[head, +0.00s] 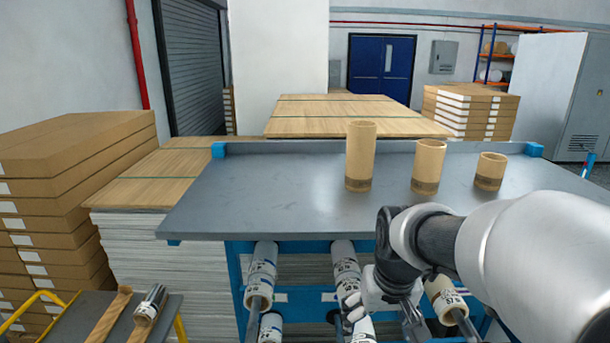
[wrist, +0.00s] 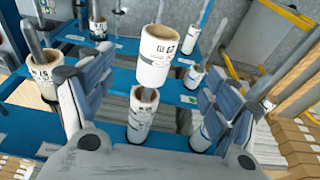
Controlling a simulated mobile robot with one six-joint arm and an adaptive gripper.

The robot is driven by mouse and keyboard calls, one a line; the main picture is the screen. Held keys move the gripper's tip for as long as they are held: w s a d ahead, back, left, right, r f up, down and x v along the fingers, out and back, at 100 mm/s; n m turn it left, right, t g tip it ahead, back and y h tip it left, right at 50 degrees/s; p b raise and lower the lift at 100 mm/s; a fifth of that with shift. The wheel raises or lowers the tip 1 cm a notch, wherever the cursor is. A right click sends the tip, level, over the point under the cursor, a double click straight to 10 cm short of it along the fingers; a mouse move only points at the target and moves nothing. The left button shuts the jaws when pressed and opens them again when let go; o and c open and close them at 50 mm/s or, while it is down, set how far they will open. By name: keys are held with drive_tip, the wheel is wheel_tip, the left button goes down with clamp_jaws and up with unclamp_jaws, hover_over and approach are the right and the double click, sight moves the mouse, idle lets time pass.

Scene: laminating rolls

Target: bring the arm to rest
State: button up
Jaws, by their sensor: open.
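My gripper (wrist: 152,78) is open, with its two fingers spread to the left and right in the wrist view. A white labelled roll (wrist: 157,52) shows between the fingers with gaps on both sides; I cannot tell how far beyond them it is. In the head view my gripper (head: 382,312) is low in front of the blue rack (head: 236,280), below the grey table top, and my arm comes in from the right. More rolls (head: 262,262) sit on the rack's pegs. My forearm hides part of the rack's right side.
Three cardboard tubes of different heights (head: 361,160) stand on the grey table top (head: 270,190). A small cart (head: 75,315) at lower left carries a metal-ended roll (head: 150,303). Stacked cartons (head: 75,160) stand at left. The table's left half is clear.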

drive_tip(key=s+f+t+b, duration=0.1)
drive_tip(key=s+b, duration=0.3)
drive_tip(key=s, duration=0.6)
drive_tip(key=s+f+t+b, duration=0.1)
drive_tip(key=s+f+b, duration=0.2)
drive_tip(key=s, duration=0.7)
drive_tip(key=shift+f+b, duration=0.4)
drive_tip(key=shift+f, duration=0.1)
drive_tip(key=shift+w, duration=0.1)
